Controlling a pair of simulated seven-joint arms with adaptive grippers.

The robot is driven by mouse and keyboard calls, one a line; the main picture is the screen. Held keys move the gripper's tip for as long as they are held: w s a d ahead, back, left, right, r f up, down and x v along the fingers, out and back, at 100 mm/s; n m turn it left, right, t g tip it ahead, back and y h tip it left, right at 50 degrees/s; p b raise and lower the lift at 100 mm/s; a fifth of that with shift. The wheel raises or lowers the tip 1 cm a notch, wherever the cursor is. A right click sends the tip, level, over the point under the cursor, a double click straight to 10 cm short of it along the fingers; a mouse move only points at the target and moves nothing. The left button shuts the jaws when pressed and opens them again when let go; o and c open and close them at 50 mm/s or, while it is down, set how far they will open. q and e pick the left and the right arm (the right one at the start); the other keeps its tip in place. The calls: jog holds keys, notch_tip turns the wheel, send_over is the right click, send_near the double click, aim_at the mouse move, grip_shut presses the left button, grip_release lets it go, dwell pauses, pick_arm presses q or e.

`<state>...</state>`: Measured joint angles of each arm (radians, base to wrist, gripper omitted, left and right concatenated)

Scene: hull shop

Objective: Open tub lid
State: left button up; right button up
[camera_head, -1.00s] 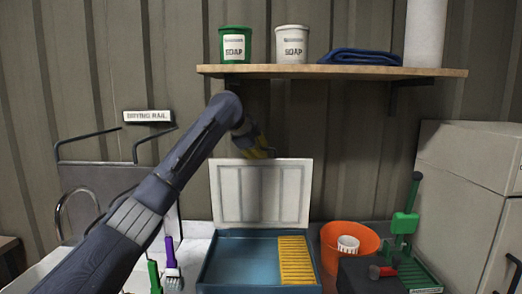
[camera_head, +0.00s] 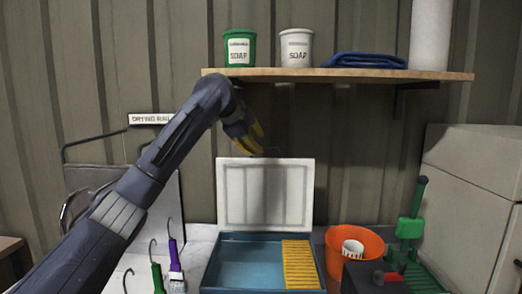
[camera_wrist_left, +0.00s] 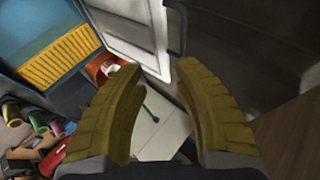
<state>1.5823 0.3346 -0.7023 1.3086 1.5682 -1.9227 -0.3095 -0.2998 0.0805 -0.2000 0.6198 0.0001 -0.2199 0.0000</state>
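The blue tub (camera_head: 244,262) stands on the bench with its white lid (camera_head: 266,194) raised upright at the back. Its inside shows, with a yellow ribbed piece (camera_head: 299,264) on the right side. My left gripper (camera_head: 258,142) is above the lid's top edge, apart from it, with yellow fingers. In the left wrist view the fingers (camera_wrist_left: 163,85) are spread with nothing between them, and the lid (camera_wrist_left: 137,30) and tub (camera_wrist_left: 30,28) show beyond. My right gripper is not in these views.
An orange bucket (camera_head: 350,247) holding a white cup stands right of the tub, beside a green press-like tool (camera_head: 411,230). Brushes (camera_head: 175,262) stand at the left. A shelf (camera_head: 340,74) with soap pots (camera_head: 239,47) is above. A grey cabinet (camera_head: 470,205) stands right.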

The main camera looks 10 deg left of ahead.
pick_arm(q)
jog(key=shift+v, duration=2.35)
jog(key=shift+f, duration=0.1)
jog(key=shift+c, duration=0.2)
